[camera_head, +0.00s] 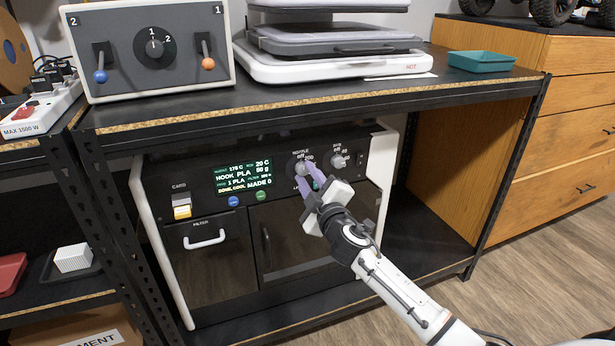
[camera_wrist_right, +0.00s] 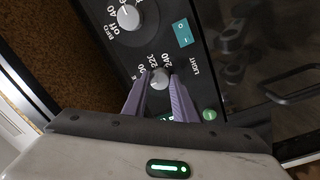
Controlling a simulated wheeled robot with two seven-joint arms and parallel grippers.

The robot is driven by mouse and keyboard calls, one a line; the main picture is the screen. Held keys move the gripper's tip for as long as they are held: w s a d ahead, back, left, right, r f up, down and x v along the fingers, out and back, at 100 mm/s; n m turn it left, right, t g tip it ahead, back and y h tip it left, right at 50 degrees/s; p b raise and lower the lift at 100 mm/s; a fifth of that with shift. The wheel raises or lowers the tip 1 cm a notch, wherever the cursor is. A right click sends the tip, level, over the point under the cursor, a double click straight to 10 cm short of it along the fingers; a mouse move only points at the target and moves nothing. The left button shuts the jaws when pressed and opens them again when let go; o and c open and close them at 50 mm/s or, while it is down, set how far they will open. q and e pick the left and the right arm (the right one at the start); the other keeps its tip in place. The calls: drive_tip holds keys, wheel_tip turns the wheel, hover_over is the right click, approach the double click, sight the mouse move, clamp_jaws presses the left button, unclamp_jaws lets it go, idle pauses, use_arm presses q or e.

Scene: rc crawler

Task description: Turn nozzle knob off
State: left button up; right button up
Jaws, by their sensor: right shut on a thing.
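The printer's black front panel (camera_head: 214,174) is under the shelf in the head view. Its nozzle knob (camera_head: 302,168) is small, round and light grey, right of the lit display (camera_head: 244,180). My right gripper (camera_head: 308,178) is at this knob, its purple fingers partly covering it. In the right wrist view the nozzle knob (camera_wrist_right: 158,78) sits between the tips of my right gripper (camera_wrist_right: 159,80), which is shut on it. Marks reading about 220 and 240 show beside it; its exact setting is hard to read. My left gripper is not in view.
The bed knob (camera_head: 337,161) is close on the right; it also shows in the wrist view (camera_wrist_right: 128,17). A teal switch (camera_wrist_right: 182,33) is near the fingers. Below are a dark door (camera_head: 290,235) and the filter drawer handle (camera_head: 205,240). The shelf edge (camera_head: 300,93) runs above.

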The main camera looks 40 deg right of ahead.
drive_tip(key=o, duration=1)
drive_tip(key=shift+o, duration=0.2)
drive_tip(key=shift+s+a, duration=0.1)
drive_tip(key=shift+s, duration=0.15)
drive_tip(key=p+v, duration=0.1)
drive_tip(key=v, duration=0.8)
drive_tip(key=shift+s, duration=0.35)
drive_tip(key=shift+a+f, duration=0.15)
